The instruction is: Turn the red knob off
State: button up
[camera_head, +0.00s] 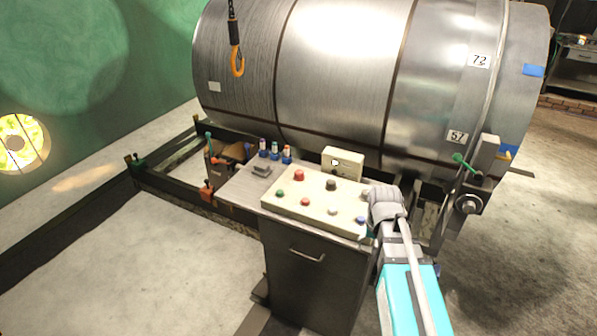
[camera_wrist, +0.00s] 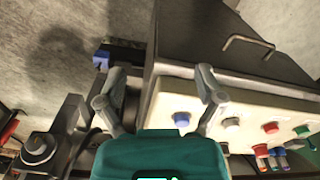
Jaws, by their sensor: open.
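A cream control panel (camera_head: 282,205) lies on top of a dark metal cabinet. A larger red knob (camera_head: 299,175) stands in its back row, left of a black knob (camera_head: 331,185). A smaller red button (camera_head: 305,202) is in the front row and also shows in the wrist view (camera_wrist: 270,127). I cannot tell the larger knob's setting. My gripper (camera_head: 372,194) is at the panel's right end, apart from both red controls. In the wrist view my gripper (camera_wrist: 158,88) has its fingers spread with nothing held; a blue button (camera_wrist: 181,119) shows near the right finger.
Green (camera_head: 280,193), white (camera_head: 332,211) and blue buttons share the front row. A small cream box (camera_head: 343,162) stands behind the panel. A large metal drum (camera_head: 340,70) rises behind the cabinet. An orange hook (camera_head: 237,62) hangs at upper left. Floor at front left is clear.

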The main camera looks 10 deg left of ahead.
jog(key=w+a+r+m+p, duration=0.1)
jog(key=w+a+r+p, duration=0.1)
jog(key=w+a, duration=0.35)
jog(key=w+a+r+m+p, duration=0.1)
jog(key=w+a+r+p, duration=0.15)
jog(key=w, duration=0.55)
jog(key=w+a+r+m+p, duration=0.1)
jog(key=w+a+r+p, duration=0.15)
jog(key=w, duration=0.45)
notch_tip(320, 180, up, 5)
jog(key=m+p, duration=0.2)
jog(key=p, duration=0.2)
send_over(299, 172)
jog(key=shift+d+f, duration=0.2)
jog(key=shift+f+b, duration=0.25)
jog(key=shift+b, duration=0.15)
jog(key=f+b, duration=1.3)
jog(key=shift+a+f, duration=0.15)
jog(key=shift+a, duration=0.05)
